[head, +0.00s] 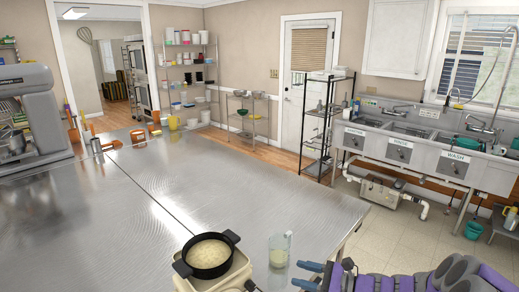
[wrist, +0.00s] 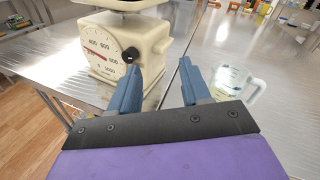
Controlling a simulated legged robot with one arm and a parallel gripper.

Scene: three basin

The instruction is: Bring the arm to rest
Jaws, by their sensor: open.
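My gripper (head: 306,275) is at the bottom right of the head view, with its arm, beside the steel table's near edge. In the wrist view my gripper (wrist: 158,66) has its two blue fingers spread apart, with nothing between them. The fingers point toward the gap between a cream dial scale (wrist: 125,42) and a clear measuring cup (wrist: 236,82). No touch with either shows. In the head view a black pot (head: 208,256) with pale contents sits on the scale (head: 237,268).
The steel table (head: 110,215) has a wide bare top. The measuring cup (head: 279,250) stands near its edge, close to my fingers. A grey mixer (head: 32,118) is at the far left. Sinks (head: 405,150) and a black rack (head: 326,125) line the right wall, with open floor between.

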